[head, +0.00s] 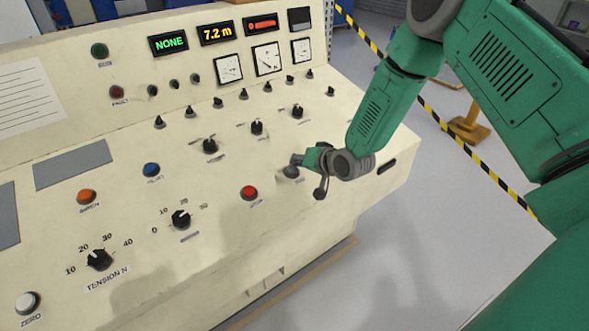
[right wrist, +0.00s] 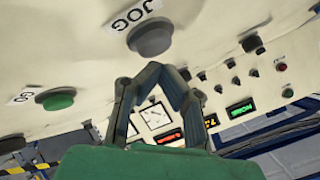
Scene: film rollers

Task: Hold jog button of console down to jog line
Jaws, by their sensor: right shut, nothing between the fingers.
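The cream console (head: 130,190) fills the left and middle of the head view. Its grey round jog button (right wrist: 151,38) shows at the top of the right wrist view, beside its JOG label (right wrist: 135,15). In the head view the jog button (head: 290,173) is partly hidden by my right gripper (head: 298,161). My right gripper (right wrist: 152,68) is shut and empty, its fingertips meeting close by the button. I cannot tell whether they touch it, nor whether it is pressed. My left gripper is not in view.
A red button (head: 249,193) sits left of the jog button. A green GO button (right wrist: 56,99) shows in the right wrist view. Several black knobs stand up from the panel, such as one (head: 257,128). A yellow-black barrier tape (head: 450,129) runs across the right side.

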